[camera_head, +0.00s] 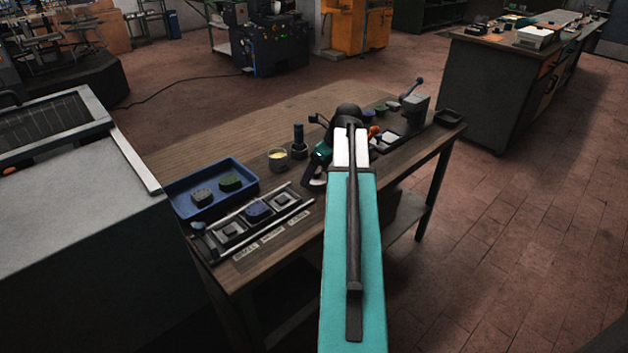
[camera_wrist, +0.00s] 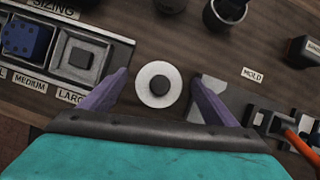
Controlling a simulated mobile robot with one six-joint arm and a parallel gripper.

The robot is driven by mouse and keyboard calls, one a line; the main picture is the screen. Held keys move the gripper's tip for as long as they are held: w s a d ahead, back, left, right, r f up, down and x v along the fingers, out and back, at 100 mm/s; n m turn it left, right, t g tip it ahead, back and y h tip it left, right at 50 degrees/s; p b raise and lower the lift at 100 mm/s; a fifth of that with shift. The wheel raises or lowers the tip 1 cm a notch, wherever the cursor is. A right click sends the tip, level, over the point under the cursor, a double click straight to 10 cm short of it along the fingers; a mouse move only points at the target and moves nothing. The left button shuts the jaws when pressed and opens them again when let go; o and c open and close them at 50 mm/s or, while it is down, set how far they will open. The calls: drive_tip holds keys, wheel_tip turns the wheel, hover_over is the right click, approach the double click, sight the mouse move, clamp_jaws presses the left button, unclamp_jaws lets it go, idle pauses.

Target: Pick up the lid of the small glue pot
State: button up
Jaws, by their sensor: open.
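A flat white disc with a dark round knob, which looks like the lid (camera_wrist: 145,91), lies on the wooden bench top in the middle of the wrist view. My gripper (camera_wrist: 160,76) is open above it, with one purple finger to its left and one to its right. Neither finger visibly touches it. In the head view my arm hides much of the spot around my gripper (camera_head: 317,168). A small pot with pale yellow contents (camera_head: 278,160), perhaps the glue pot, stands on the bench left of my gripper.
A sizing tray (camera_wrist: 117,55) with blocks lies left of the disc. A dark pot (camera_wrist: 228,12) stands beyond it. A pale flat piece (camera_wrist: 213,85) lies by the right finger. A tool with an orange part (camera_wrist: 300,146) is at lower right. A blue tray (camera_head: 180,211) sits further left.

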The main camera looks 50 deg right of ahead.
drive_tip(key=shift+w+f, duration=0.15)
drive_tip(key=shift+f, duration=0.15)
idle(0.4)
drive_tip(key=c, duration=0.8)
